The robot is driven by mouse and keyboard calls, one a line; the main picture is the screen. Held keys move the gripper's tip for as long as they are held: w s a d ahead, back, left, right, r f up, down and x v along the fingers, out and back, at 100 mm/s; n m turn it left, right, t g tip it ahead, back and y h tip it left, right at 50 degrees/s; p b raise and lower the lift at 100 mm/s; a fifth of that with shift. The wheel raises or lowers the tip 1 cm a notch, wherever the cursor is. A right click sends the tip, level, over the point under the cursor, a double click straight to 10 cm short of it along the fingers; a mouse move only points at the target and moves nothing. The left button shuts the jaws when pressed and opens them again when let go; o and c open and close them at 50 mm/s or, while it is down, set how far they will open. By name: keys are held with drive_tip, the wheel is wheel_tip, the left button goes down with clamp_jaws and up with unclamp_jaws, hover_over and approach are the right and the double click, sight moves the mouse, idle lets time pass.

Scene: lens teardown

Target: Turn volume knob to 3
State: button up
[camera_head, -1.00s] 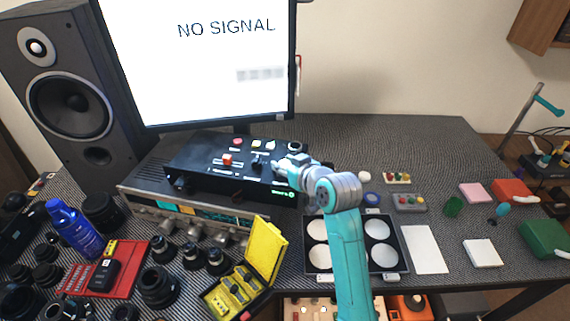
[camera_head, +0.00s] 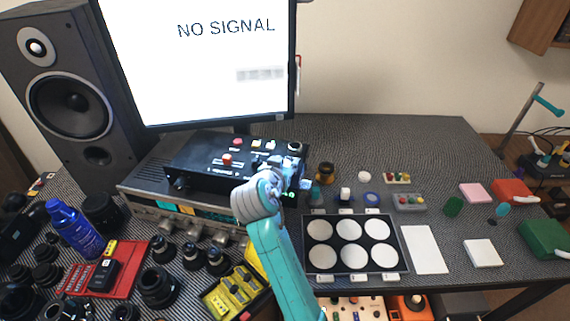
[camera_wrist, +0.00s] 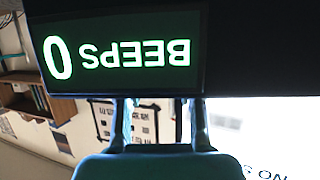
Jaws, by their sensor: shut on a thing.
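The black control box (camera_head: 205,167) sits on top of a silver receiver below the monitor. Its top carries a red button, small switches and a round knob (camera_head: 295,147) at the back right. My gripper (camera_head: 272,164) is over the right half of the box, its jaws shut on a control there. I take this to be the volume knob, but my arm hides it and its setting cannot be read. In the wrist view, my two fingers (camera_wrist: 158,115) reach towards the box, below a green display (camera_wrist: 118,55) reading "BEEPS 0" upside down.
The monitor (camera_head: 205,60) showing "NO SIGNAL" stands close behind the box. A yellow case (camera_head: 235,290) lies in front, near my arm. A tray (camera_head: 335,228) with white discs is to the right. Lenses and a blue bottle (camera_head: 75,232) crowd the left.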

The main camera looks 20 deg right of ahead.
drive_tip(key=m+g+h, duration=0.2)
drive_tip(key=m+h, duration=0.1)
drive_tip(key=shift+a+m+g, duration=0.1)
drive_tip(key=shift+m+g, duration=0.2)
drive_tip(key=shift+g, duration=0.1)
drive_tip(key=shift+m+g+h, duration=0.9)
drive_tip(key=shift+m+g, duration=0.5)
drive_tip(key=shift+g, duration=0.3)
drive_tip(key=shift+f, duration=0.1)
drive_tip(key=o, duration=1.2)
drive_tip(key=shift+c, duration=0.2)
drive_tip(key=v, duration=1.2)
